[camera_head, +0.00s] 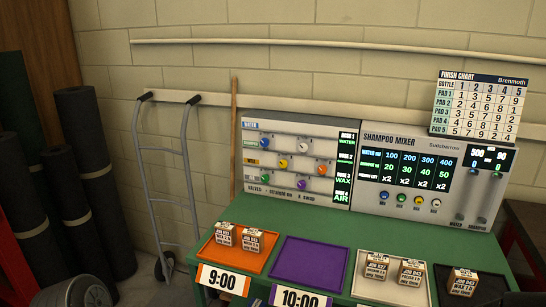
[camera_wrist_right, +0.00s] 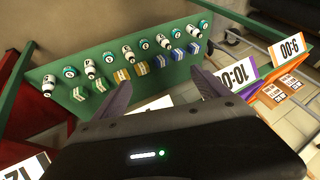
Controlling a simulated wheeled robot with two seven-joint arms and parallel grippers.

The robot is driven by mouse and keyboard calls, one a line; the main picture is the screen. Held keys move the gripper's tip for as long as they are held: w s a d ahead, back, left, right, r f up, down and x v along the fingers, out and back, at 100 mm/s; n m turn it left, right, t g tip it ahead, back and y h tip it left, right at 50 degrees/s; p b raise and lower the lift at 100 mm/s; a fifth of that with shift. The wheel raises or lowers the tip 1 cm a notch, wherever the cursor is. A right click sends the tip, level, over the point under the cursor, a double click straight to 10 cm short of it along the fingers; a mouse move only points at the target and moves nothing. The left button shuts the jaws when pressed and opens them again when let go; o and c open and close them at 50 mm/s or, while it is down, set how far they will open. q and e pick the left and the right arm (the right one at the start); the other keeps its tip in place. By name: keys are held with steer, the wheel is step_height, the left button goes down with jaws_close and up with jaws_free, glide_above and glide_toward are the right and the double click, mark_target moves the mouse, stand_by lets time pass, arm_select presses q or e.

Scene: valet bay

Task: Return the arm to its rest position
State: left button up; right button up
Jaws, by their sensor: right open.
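My right gripper (camera_wrist_right: 160,82) shows in the right wrist view, with its two dark fingers spread apart and nothing between them. Beyond the fingers is a green board or bench top (camera_wrist_right: 60,70) carrying rows of small bottles and striped packs. The head view shows neither gripper clearly; a dark shape at its bottom right corner is cut off. My left gripper is in neither view.
The green bench (camera_head: 235,212) holds an orange tray (camera_head: 225,260) with two boxes, an empty purple tray (camera_head: 310,262), a white tray (camera_head: 375,287) with two boxes, and a black tray. Panels and a shampoo mixer (camera_head: 430,175) stand behind. A hand truck (camera_head: 168,190) leans left.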

steer(key=s+a+f+g, duration=0.2)
steer(key=s+a+f, duration=0.3)
steer(key=s, duration=0.3)
steer(key=s+a+f+n+g+y, duration=0.1)
steer(key=s+a+f, duration=0.3)
steer(key=s+a, duration=0.2)
steer(key=s+a+f+g, duration=0.2)
steer(key=s+a+f, duration=0.3)
steer(key=s, duration=0.5)
steer(key=shift+a+f+n+g+y, duration=0.25)
steer(key=shift+f+n+g+y, duration=0.05)
